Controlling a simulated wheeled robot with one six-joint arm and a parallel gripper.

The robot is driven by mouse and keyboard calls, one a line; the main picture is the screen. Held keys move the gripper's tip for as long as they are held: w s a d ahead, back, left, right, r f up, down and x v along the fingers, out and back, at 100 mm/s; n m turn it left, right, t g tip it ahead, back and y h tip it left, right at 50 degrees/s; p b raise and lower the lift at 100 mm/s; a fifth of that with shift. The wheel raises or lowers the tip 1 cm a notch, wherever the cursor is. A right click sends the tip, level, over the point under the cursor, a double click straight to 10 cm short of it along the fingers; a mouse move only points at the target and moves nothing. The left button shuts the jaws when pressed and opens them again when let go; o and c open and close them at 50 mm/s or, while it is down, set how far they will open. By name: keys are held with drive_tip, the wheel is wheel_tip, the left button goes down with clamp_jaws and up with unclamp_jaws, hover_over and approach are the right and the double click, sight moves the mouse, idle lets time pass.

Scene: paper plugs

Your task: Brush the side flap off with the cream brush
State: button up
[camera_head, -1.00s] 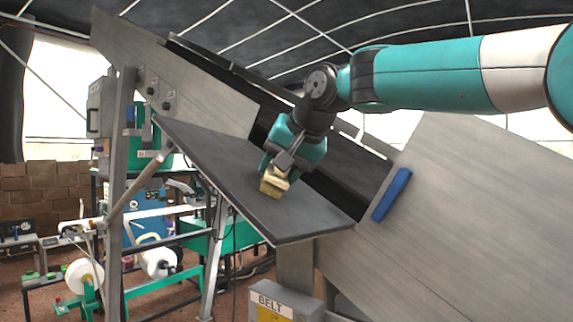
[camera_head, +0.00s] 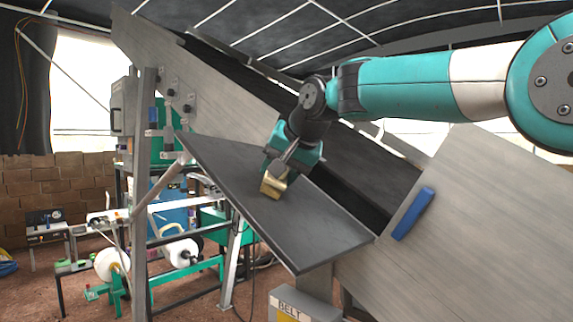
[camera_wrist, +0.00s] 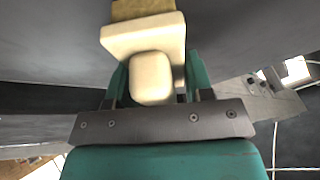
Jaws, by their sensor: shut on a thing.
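The side flap (camera_head: 311,238) is a dark, flat panel folded out and sloping from the side of the grey conveyor chute. My gripper (camera_head: 284,170) is over the flap, shut on the cream brush (camera_head: 272,185). The brush's bristle end points down at the flap's surface and appears to touch it, near the middle of the panel. In the wrist view the brush's cream handle and block (camera_wrist: 150,62) sit between the green fingers, with tan bristles (camera_wrist: 140,9) beyond. I see no scraps on the visible part of the flap.
The chute wall (camera_head: 490,210) rises at the right with a blue handle (camera_head: 413,214) on it. A metal post (camera_head: 145,200) stands left of the flap. A box labelled BELT (camera_head: 300,307) is below. Green machinery with white rolls (camera_head: 181,252) stands behind.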

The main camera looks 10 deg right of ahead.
drive_tip(key=shift+w+a+r, duration=0.15)
drive_tip(key=shift+w+a, duration=0.05)
drive_tip(key=shift+w, duration=0.05)
drive_tip(key=shift+w+a+r+p, duration=0.35)
drive_tip(key=shift+w+r+p, duration=0.15)
drive_tip(key=shift+p, duration=0.65)
drive_tip(key=w+a+p, duration=0.1)
drive_tip(key=p, duration=0.1)
drive_tip(key=w+r+p, duration=0.1)
drive_tip(key=p, duration=0.1)
drive_tip(key=w+a+r+p, duration=0.1)
drive_tip(key=p, duration=0.1)
drive_tip(key=shift+w+a+r, duration=0.25)
drive_tip(key=shift+a, duration=0.05)
drive_tip(key=shift+w+a, duration=0.15)
drive_tip(key=shift+w, duration=0.05)
drive_tip(key=shift+w+a+r+p, duration=0.25)
drive_tip(key=shift+w+a+r, duration=0.15)
drive_tip(key=shift+w, duration=0.2)
drive_tip(key=shift+w+a+r+p, duration=0.2)
drive_tip(key=shift+w+a+r, duration=0.2)
drive_tip(key=shift+w, duration=0.15)
wheel_tip(320, 180, up, 5)
drive_tip(key=s+d, duration=0.1)
drive_tip(key=d, duration=0.1)
drive_tip(key=shift+s+d, duration=0.3)
drive_tip(key=shift+s, duration=0.1)
drive_tip(key=shift+r, duration=0.1)
